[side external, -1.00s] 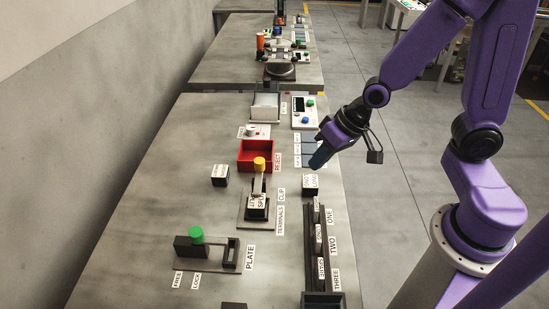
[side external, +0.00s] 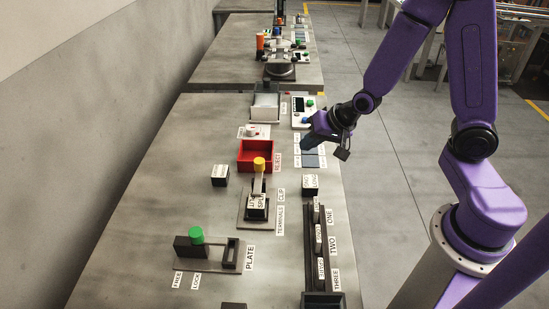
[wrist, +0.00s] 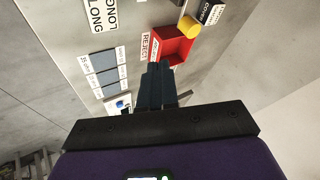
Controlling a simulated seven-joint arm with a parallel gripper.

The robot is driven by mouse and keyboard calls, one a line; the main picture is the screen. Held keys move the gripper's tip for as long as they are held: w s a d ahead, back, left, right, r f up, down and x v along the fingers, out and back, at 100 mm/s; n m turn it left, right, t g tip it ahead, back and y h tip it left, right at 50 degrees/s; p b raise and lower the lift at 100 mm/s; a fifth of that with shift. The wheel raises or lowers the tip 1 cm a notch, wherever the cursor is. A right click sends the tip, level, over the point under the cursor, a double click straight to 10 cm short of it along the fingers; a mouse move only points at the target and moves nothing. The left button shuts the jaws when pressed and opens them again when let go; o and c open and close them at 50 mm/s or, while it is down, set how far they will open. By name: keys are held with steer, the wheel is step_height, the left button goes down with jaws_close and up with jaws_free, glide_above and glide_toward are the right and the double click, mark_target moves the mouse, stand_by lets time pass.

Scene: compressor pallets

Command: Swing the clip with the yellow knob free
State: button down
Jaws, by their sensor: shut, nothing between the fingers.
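The clip with the yellow knob (side external: 259,164) stands on a dark base plate (side external: 243,224) in the middle of the table, beside the labels CLIP and TERMINALS. Its arm rises from a block marked with a white label, with the knob at the top. The yellow knob (wrist: 189,27) also shows near the top right of the wrist view. My gripper (side external: 306,146) is shut and empty above the table's right side, to the right of the red tray and apart from the clip. In the wrist view its closed fingers (wrist: 157,72) point toward the red tray.
The red tray (side external: 241,163) labelled REJECT sits just behind the clip. A fixture with a green knob (side external: 196,234) labelled PLATE stands front left. A dark rack (side external: 309,248) marked ONE, TWO, THREE is front right. Blue-grey pads (wrist: 103,68) lie near my gripper.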

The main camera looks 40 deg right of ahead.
mark_target(258, 176)
steer(key=w+a+f, duration=0.4)
steer(key=w+f, duration=0.3)
steer(key=shift+w+a+f, duration=0.3)
steer(key=shift+w+a, duration=0.1)
